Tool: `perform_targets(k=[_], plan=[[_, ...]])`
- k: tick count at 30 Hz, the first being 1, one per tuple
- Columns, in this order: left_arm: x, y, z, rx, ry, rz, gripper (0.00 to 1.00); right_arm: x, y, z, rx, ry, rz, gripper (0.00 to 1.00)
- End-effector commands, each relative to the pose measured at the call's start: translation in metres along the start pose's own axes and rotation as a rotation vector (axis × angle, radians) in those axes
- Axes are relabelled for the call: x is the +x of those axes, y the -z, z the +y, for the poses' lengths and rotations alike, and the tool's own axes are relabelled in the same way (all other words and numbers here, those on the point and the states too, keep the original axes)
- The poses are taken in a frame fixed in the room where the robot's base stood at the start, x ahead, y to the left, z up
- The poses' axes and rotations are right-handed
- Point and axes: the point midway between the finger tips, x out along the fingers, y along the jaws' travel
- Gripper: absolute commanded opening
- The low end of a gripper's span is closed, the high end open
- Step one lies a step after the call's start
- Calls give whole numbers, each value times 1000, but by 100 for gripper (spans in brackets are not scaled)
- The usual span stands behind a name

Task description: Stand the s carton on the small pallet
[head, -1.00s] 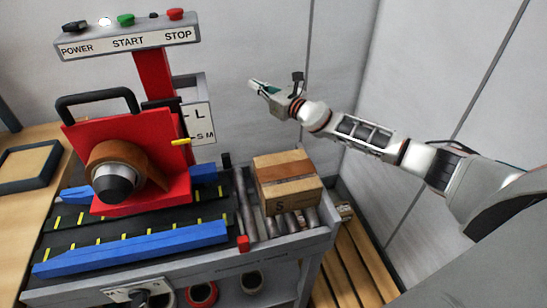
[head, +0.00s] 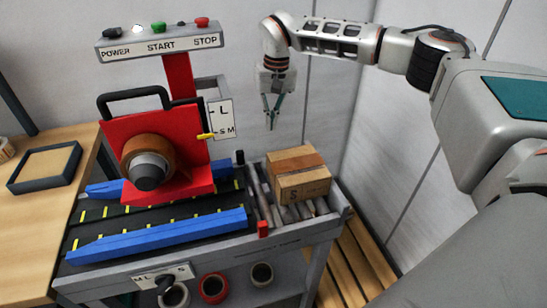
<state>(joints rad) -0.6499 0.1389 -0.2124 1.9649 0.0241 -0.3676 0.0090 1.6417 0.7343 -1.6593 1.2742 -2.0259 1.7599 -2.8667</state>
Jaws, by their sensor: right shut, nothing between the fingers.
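My left gripper is not in view.
A panel marked POWER, START, STOP (head: 160,46) rises behind. A wooden table (head: 40,215) with a dark-framed tray (head: 45,167) is at left. Walls close off the back and right.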

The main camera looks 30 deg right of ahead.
Motion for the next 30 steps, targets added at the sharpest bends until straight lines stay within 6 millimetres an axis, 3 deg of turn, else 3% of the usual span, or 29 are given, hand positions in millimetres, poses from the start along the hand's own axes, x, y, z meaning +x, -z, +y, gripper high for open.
perform_targets(k=[3,8,24,30], plan=[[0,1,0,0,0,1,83,-12,-4,18,-36,-62,-21,0],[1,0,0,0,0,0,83,-7,-6,24,-49,-82,-33,0],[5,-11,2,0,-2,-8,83,91,-10,30,-48,-78,-35,0],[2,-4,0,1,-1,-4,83,84,-34,31,-50,-77,-31,0]])
